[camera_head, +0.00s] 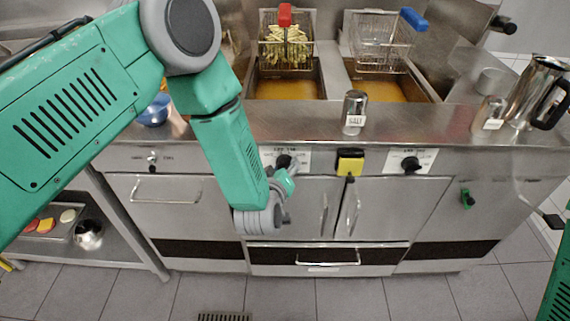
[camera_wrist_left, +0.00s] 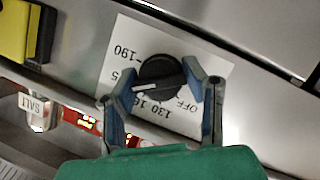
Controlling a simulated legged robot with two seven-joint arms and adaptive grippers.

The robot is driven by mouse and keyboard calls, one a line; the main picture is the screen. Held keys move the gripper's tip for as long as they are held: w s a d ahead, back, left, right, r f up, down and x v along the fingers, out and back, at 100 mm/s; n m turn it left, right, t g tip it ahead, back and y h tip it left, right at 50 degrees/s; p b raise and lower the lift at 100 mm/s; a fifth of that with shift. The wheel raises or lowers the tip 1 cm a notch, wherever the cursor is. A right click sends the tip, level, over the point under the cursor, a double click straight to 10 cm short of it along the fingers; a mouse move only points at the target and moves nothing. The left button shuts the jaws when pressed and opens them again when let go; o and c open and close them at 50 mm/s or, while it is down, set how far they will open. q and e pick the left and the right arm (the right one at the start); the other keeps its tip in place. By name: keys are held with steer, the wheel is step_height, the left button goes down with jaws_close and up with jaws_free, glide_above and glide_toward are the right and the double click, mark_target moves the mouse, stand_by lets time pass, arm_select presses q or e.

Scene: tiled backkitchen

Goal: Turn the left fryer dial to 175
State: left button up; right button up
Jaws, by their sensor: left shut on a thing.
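The left fryer dial (camera_head: 284,160) is a black round knob on a white scale plate. In the left wrist view the dial (camera_wrist_left: 160,78) sits between the two fingers of my left gripper (camera_wrist_left: 162,92), which is shut on it. In that upside-down view its white pointer line aims left and slightly down, between a partly hidden label ending in 5 and one starting with 16. Readable labels include 190, 130 and OFF. In the head view my left gripper (camera_head: 287,182) is at the dial from below, partly covering its plate.
A yellow-and-black box (camera_head: 350,162) sits right of the plate, then the right fryer dial (camera_head: 411,163). A salt shaker (camera_head: 355,112) and a steel jug (camera_head: 537,92) stand on the ledge. Fry baskets (camera_head: 286,45) hang above the oil. My right arm shows at the lower right edge.

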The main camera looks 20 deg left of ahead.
arm_select(q)
steer(key=shift+s+f+m, duration=0.2)
steer(key=shift+f+m, duration=0.1)
stand_by(0.4)
steer(key=o, duration=1)
steer(key=shift+o, duration=0.8)
steer(key=shift+w+r, duration=0.1)
steer(key=shift+w, duration=0.05)
steer(key=v, duration=1.2)
steer(key=shift+d, duration=0.2)
steer(key=shift+w+r, duration=0.1)
